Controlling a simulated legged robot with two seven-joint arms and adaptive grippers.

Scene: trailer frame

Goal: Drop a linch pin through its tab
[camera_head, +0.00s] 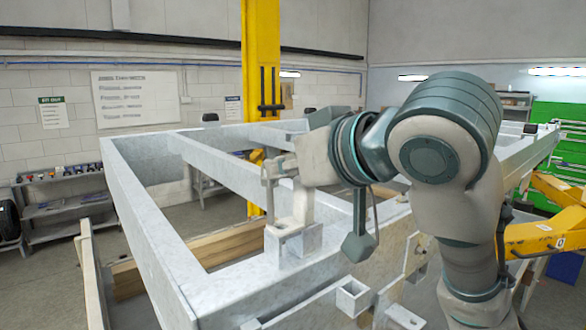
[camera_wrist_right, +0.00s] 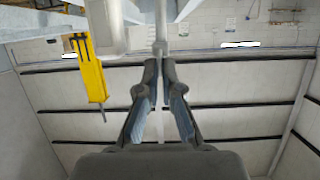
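My right gripper (camera_head: 270,172) is above the near cross beam of the trailer frame (camera_head: 230,285), over a pale bracket-like block (camera_head: 292,240) that may be the tab. In the right wrist view its two fingertips (camera_wrist_right: 160,68) close together on a thin grey rod (camera_wrist_right: 160,28), which looks like the linch pin. In the head view a thin upright piece (camera_head: 269,198) hangs below the fingertips, close to the block. I cannot tell whether its lower end is in a hole. My left gripper is not in view.
My right arm covers much of the frame's right side. A square tube stub (camera_head: 353,298) sticks out at the front. A yellow post (camera_head: 261,60) stands behind, yellow arms (camera_head: 545,235) and a green cabinet (camera_head: 560,125) at right. The frame's left bay is open.

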